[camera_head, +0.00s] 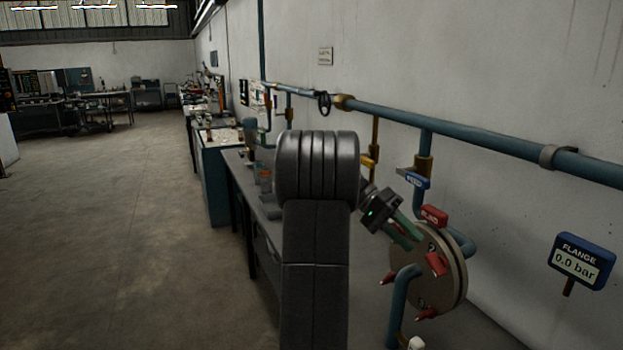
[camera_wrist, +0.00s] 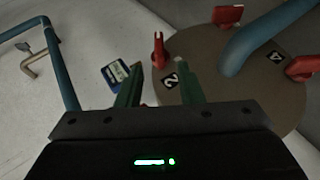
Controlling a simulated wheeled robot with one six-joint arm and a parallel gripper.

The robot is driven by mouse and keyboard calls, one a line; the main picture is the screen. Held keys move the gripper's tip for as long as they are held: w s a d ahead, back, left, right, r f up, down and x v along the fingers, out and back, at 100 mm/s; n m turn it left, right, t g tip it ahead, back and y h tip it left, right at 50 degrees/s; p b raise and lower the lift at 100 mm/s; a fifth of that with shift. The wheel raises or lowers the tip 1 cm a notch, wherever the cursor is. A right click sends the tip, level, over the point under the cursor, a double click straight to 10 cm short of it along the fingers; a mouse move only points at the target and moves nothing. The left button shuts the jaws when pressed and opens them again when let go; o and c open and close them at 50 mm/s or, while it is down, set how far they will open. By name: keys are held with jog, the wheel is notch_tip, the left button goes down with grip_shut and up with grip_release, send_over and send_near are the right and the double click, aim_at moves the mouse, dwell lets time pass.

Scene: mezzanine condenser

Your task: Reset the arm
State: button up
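My arm rises in the middle of the head view, and its dark upper link hides part of the bench behind it. My gripper (camera_head: 408,234) reaches right and down toward a round flange plate (camera_head: 437,291). The same flange plate (camera_wrist: 245,95) lies beyond the fingers. I cannot tell whether a finger touches it.
Red clamps (camera_head: 436,264) sit around the plate; one stands near the fingers in the wrist view (camera_wrist: 158,50). Blue pipes (camera_head: 480,132) run along the right wall. A gauge reading 0.0 bar (camera_head: 580,262) is at right. A bench (camera_head: 240,178) stands behind my arm. Floor at left is clear.

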aim_at(434, 260)
jog(key=x, duration=0.7)
jog(key=shift+s+d+p, duration=0.1)
jog(key=shift+s+p, duration=0.05)
jog(key=shift+p, duration=0.15)
jog(key=p+v, duration=0.1)
jog(key=v, duration=1.3)
jog(key=b+x, duration=0.1)
jog(key=x, duration=1.3)
jog(key=t+y+b, duration=0.1)
jog(key=t, duration=0.1)
jog(key=shift+s+m+t, duration=0.15)
jog(key=shift+m+t, duration=0.15)
jog(key=shift+m, duration=0.1)
jog(key=t+y+b, duration=0.2)
jog(key=t, duration=0.1)
jog(key=shift+s+d+r+m, duration=0.1)
jog(key=shift+r+m, duration=0.05)
jog(key=shift+m, duration=0.25)
